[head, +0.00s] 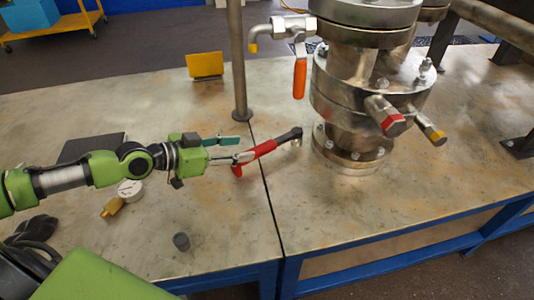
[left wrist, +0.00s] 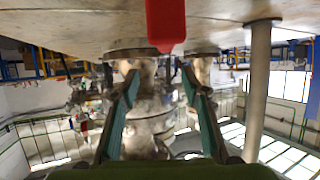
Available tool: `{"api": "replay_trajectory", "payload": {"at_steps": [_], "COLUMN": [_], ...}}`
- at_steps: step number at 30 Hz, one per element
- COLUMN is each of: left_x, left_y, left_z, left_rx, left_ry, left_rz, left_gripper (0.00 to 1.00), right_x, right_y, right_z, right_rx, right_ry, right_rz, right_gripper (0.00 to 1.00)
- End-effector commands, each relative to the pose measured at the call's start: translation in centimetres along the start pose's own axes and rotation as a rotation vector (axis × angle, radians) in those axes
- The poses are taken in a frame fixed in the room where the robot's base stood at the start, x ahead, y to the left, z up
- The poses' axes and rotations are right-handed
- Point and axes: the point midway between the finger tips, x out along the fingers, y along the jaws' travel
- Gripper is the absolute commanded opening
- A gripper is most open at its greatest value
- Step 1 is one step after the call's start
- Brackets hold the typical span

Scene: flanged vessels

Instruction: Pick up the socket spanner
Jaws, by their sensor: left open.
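The socket spanner (head: 262,149) has a red handle and a dark metal head. It lies on the bench across the seam between two tops, its head towards the flanged vessel. My left gripper (head: 245,148) comes in from the left, open, with its fingers beside the handle's near end. In the left wrist view the red handle (left wrist: 166,22) shows at the top, beyond and above the fingertips (left wrist: 160,75) in the picture, and not between them. Whether a finger touches it cannot be told. My right gripper is not in view.
The flanged vessel (head: 345,95) with an orange-handled valve (head: 300,76) stands right of the spanner. A metal post (head: 238,60) rises behind it. A yellow plate (head: 205,65), a gauge (head: 130,190) and a small grey cylinder (head: 181,242) are on the bench (head: 225,225). The front is mostly clear.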

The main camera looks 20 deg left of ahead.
Motion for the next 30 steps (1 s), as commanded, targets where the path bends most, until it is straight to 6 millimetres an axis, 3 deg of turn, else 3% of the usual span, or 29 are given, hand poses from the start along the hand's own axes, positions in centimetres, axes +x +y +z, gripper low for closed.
{"api": "replay_trajectory", "payload": {"at_steps": [5, 12, 21, 28, 30], "left_x": [0.7, 3.7, 7.8, 9.1, 10.0], "left_y": [-0.6, -0.5, -0.6, -0.7, -0.8], "left_z": [-0.3, -0.4, -0.3, 0.0, 0.1], "left_rx": [-0.005, -0.007, -0.004, -0.003, -0.006], "left_ry": [0.014, 0.015, 0.011, 0.008, 0.010], "left_rz": [-0.009, -0.008, -0.007, -0.007, -0.007], "left_gripper": [0.42, 0.42, 0.42, 0.42, 0.42], "right_x": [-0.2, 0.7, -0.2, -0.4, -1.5], "right_y": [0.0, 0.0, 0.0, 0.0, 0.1], "right_z": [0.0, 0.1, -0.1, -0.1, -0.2], "right_rx": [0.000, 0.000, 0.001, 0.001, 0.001], "right_ry": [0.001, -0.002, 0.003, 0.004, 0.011], "right_rz": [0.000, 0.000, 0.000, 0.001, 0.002], "right_gripper": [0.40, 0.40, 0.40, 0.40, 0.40]}}
